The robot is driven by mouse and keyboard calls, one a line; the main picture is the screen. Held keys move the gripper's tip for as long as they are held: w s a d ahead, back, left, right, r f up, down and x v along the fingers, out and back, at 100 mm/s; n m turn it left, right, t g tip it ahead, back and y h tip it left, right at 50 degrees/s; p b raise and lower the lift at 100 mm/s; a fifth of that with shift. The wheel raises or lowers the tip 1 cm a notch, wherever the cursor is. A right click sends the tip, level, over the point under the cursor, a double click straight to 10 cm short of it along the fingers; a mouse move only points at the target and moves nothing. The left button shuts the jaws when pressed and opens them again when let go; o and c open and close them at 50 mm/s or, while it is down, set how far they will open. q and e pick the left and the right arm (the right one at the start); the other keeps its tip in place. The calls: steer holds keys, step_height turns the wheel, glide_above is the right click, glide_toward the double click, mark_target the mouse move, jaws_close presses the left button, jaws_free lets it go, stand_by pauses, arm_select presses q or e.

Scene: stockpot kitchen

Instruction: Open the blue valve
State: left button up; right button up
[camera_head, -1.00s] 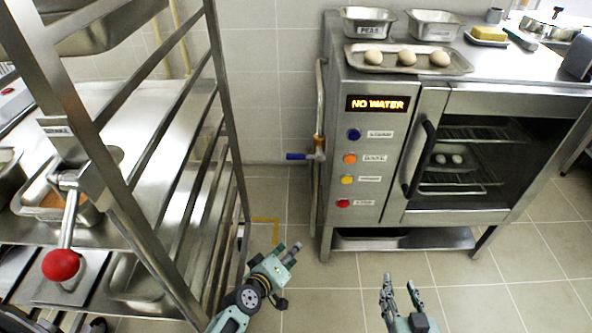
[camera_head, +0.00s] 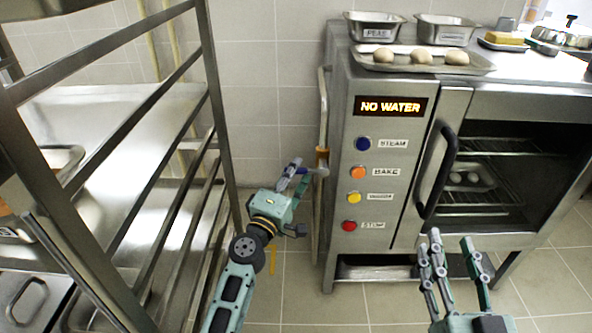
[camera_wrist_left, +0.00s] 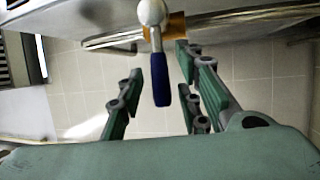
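The blue valve handle (camera_wrist_left: 161,90) sits on a grey knob and a brass fitting (camera_wrist_left: 176,27) in the left wrist view. In the head view, the blue handle is mostly hidden by my left gripper, and the pipe (camera_head: 322,110) with its brass fitting runs up the oven's left side. My left gripper (camera_head: 292,176) is at the valve. In the left wrist view its fingers (camera_wrist_left: 162,72) are apart on both sides of the blue handle, with gaps visible. My right gripper (camera_head: 450,243) is open and empty in front of the oven.
The oven (camera_head: 388,250) shows "NO WATER" on its display (camera_head: 390,106). Its black door handle (camera_head: 436,170) is near my right gripper. A metal rack (camera_head: 220,130) stands close to my left arm.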

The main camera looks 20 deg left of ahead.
arm_select(q)
steer(key=shift+w+r, duration=0.1)
steer(key=shift+w, duration=0.5)
jaws_close()
